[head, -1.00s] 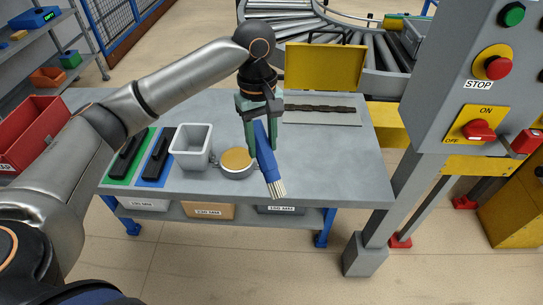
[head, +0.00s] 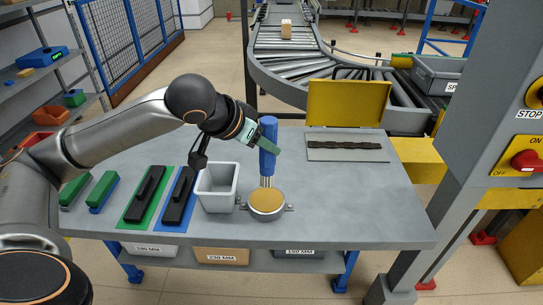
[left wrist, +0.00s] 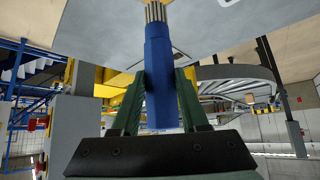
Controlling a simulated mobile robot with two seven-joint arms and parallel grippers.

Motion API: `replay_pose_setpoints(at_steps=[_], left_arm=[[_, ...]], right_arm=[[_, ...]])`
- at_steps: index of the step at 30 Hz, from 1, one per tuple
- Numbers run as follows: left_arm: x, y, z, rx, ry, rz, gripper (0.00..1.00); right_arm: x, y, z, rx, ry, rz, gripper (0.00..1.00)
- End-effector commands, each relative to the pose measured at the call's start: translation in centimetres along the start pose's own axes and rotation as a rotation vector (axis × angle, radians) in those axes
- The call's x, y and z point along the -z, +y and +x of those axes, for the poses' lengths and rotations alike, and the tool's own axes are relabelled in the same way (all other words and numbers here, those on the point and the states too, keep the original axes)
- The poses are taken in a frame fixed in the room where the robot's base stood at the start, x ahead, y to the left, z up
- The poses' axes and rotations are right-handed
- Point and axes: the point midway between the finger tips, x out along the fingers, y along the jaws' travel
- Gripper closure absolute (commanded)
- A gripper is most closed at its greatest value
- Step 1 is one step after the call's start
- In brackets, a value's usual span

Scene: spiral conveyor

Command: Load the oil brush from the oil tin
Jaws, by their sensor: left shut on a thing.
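The oil brush (head: 268,146) has a blue handle and pale bristles. My left gripper (head: 262,143) is shut on its handle. The brush is upright with the bristles down, over the oil tin (head: 267,203), a round tin with an amber top in a grey bracket on the bench. The bristle tips are at the amber surface near its back; whether they touch or dip in is hard to tell. In the left wrist view, the green fingers (left wrist: 158,98) flank the blue handle (left wrist: 159,75), with the bristles (left wrist: 155,11) at the top edge. My right gripper is not in view.
A grey square cup (head: 217,187) stands just left of the tin. Black-handled tools lie on green (head: 141,203) and blue mats farther left. A yellow plate (head: 348,102) stands behind a dark chain-like strip (head: 344,144) at back right. The bench's right front is clear.

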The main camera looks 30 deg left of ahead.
Motion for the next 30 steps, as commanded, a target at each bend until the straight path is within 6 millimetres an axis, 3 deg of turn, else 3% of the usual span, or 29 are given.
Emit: replay_pose_setpoints(at_steps=[16,22,30], left_arm=[[0.3,-0.6,-0.4,-0.046,0.055,0.043,1.00],[0.4,-0.6,-0.7,-0.043,0.052,0.039,1.00],[-2.0,-0.6,1.9,-0.042,0.051,0.039,1.00]], right_arm=[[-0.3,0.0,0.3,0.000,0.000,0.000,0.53],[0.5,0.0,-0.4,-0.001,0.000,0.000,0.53],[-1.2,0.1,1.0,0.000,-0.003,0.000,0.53]])
